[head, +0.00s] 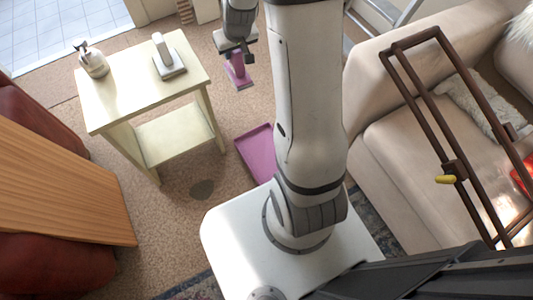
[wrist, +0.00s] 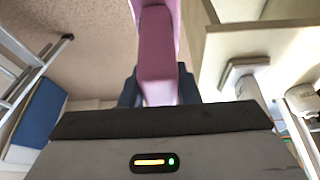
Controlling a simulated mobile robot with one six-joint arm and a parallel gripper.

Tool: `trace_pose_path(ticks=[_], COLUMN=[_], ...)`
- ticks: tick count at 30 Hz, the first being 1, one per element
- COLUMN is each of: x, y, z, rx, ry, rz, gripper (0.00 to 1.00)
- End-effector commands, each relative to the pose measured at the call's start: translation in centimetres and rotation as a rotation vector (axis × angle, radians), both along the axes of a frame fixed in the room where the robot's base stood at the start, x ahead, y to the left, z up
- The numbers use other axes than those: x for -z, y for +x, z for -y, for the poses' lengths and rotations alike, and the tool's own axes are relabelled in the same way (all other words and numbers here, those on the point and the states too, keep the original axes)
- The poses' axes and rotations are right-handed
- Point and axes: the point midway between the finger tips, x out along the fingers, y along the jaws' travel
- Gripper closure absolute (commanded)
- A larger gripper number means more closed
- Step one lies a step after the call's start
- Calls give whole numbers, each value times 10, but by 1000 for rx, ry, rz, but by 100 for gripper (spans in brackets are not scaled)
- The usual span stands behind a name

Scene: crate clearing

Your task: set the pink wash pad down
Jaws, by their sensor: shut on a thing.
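The pink wash pad (head: 239,76) is a flat plate with an upright block handle. My gripper (head: 235,50) is shut on its handle and holds it, plate down, beside the right edge of the small cream table (head: 130,83). In the wrist view the pink wash pad (wrist: 157,58) stands between the dark fingers of my gripper (wrist: 158,88). The fingers partly hide the handle. A gap over the carpet shows between the pad and the table.
On the table are a white pad with a handle (head: 168,66) and a pump bottle (head: 93,60); its front middle is clear. A magenta tray (head: 258,154) lies on the carpet, partly behind my arm. A beige sofa (head: 390,150) stands right, a wooden top (head: 60,185) left.

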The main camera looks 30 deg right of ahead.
Motion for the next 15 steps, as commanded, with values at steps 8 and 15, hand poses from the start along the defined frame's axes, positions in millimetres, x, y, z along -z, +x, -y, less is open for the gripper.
trace_pose_path(ticks=[8,15], x=[81,210], y=[15,21], z=[16,41], rx=[123,325], ry=[16,22], rz=[-16,-24], gripper=[100,100])
